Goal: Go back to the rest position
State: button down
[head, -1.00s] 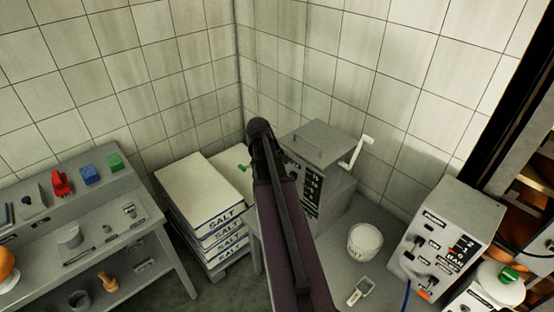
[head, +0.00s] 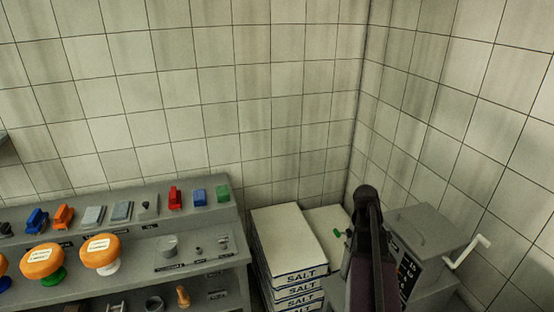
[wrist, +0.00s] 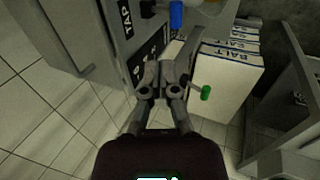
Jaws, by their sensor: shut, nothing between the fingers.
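My gripper (wrist: 160,85) shows in the wrist view with its fingers together and nothing between them. It is in front of the grey machine (wrist: 118,40), with a green-ended lever (wrist: 205,92) just right of the fingers. I cannot tell whether it touches anything. In the head view only my dark arm shows at the lower right, in front of the grey machine (head: 430,235); the fingers are hidden there.
A stack of white salt boxes (head: 288,245) stands left of my arm. A crank handle (head: 468,252) sticks out right of the machine. Tiled walls meet behind.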

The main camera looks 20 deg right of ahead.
jog(key=a+f+y+b, duration=0.2)
jog(key=a+f+b, duration=0.3)
jog(key=a, duration=1.5)
jog(key=s+a+f+y+b, duration=0.1)
jog(key=a+f+b, duration=0.4)
jog(key=a, duration=1.5)
jog(key=shift+s+a+f+y, duration=0.2)
jog(key=shift+a+f+y, duration=0.2)
jog(key=shift+f+y, duration=0.5)
